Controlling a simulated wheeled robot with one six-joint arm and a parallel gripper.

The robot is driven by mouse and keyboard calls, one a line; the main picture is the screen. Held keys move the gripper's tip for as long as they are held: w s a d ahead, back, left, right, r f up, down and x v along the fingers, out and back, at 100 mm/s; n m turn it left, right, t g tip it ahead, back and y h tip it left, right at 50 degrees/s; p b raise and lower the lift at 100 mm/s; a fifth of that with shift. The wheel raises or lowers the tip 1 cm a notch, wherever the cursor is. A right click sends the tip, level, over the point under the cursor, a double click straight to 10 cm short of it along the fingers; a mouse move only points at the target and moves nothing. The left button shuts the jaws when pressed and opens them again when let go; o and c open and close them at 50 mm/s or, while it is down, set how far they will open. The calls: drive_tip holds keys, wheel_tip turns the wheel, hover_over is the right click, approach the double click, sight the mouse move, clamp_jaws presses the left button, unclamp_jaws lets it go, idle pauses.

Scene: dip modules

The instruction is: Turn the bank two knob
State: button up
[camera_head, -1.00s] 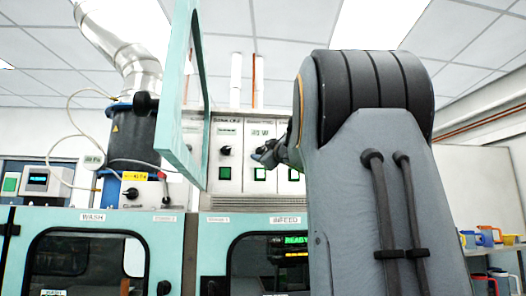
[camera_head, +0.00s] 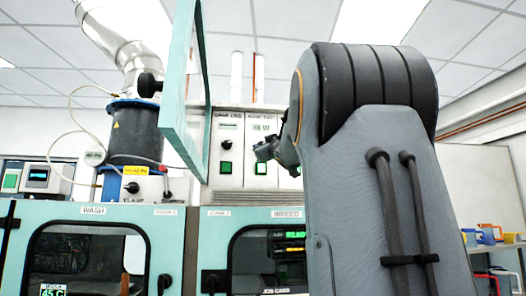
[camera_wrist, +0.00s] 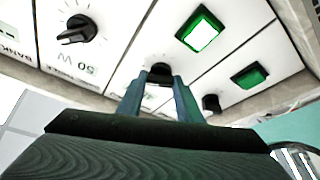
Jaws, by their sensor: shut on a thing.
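In the wrist view a black round knob (camera_wrist: 160,70) sits between the fingertips of my gripper (camera_wrist: 160,84), in the middle of a row of three knobs. My gripper is shut on it; the fingers hide its lower part and the label. The middle position fits the bank two knob, but its number cannot be read. In the head view my gripper (camera_head: 263,150) is at the second white panel (camera_head: 262,128), just above its green button (camera_head: 261,168); the knob is hidden there.
Neighbouring knobs stand close on both sides in the wrist view, one pointed black knob (camera_wrist: 78,30) and one smaller knob (camera_wrist: 211,103). A lit green button (camera_wrist: 202,29) is near the fingers. An open teal-framed door (camera_head: 181,125) stands left of the panels in the head view.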

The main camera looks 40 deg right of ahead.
drive_tip(key=shift+a+f+m+h+b, duration=0.1)
drive_tip(key=shift+m+h+b, duration=0.9)
drive_tip(key=shift+m+b, duration=0.75)
drive_tip(key=shift+m+g, duration=0.3)
drive_tip(key=shift+m, duration=0.15)
drive_tip(key=o, duration=1)
drive_tip(key=shift+o, duration=0.2)
drive_tip(key=b+v, duration=0.1)
drive_tip(key=v, duration=0.6)
drive_tip(key=shift+s+a+b, duration=0.15)
drive_tip(key=shift+s+b, duration=0.1)
drive_tip(key=shift+b, duration=0.15)
drive_tip(key=shift+f, duration=0.15)
